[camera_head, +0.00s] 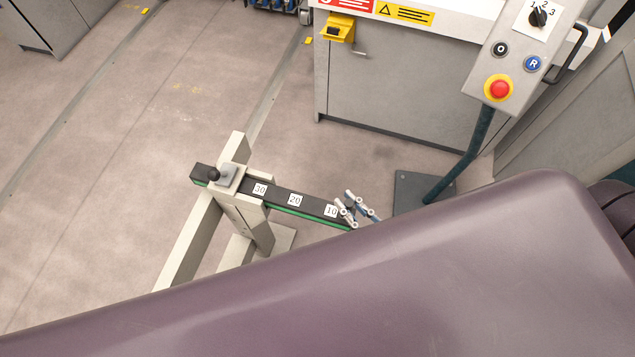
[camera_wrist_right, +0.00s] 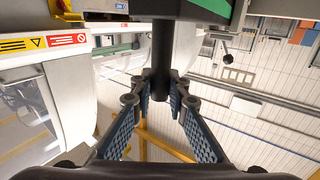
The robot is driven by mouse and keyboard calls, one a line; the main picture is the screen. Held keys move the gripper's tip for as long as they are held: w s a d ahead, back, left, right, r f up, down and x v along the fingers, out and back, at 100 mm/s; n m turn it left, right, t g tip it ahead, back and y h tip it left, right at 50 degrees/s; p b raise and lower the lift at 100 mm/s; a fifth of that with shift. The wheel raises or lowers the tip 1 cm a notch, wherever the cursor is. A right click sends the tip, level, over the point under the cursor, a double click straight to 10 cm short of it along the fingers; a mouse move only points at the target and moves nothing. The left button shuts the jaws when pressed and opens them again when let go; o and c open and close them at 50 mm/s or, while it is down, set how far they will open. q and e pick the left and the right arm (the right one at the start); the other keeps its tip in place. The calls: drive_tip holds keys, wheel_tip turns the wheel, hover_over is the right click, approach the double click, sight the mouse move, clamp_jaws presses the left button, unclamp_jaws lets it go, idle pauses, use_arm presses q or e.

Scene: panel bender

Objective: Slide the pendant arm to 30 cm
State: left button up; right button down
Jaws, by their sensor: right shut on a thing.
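The pendant arm (camera_head: 280,196) is a black bar with a green lower edge and white labels 30, 20 and 10. It passes through a cream stand (camera_head: 250,215). The 30 label sits just right of the clamp block (camera_head: 228,178), which has a black ball-knob lever. My right gripper (camera_head: 355,207) is at the bar's right end, beyond the 10 label. In the right wrist view its blue-padded fingers are shut on a black upright handle (camera_wrist_right: 162,55) below the bar. The bar's far right end is partly hidden by the gripper. My left gripper is not in view.
A control panel (camera_head: 512,78) with a red stop button stands on a teal post with a dark base plate (camera_head: 411,190), close right of the bar. A grey cabinet (camera_head: 400,85) stands behind. The floor left of the stand is clear.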

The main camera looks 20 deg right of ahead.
drive_tip(key=shift+s+d, duration=0.65)
drive_tip(key=shift+d, duration=0.3)
drive_tip(key=shift+s+d, duration=0.6)
drive_tip(key=shift+d, duration=0.3)
drive_tip(key=c, duration=1.8)
unclamp_jaws()
drive_tip(key=shift+s+d, duration=0.1)
drive_tip(key=shift+s, duration=0.05)
drive_tip(key=shift+c, duration=0.2)
drive_tip(key=v, duration=1.2)
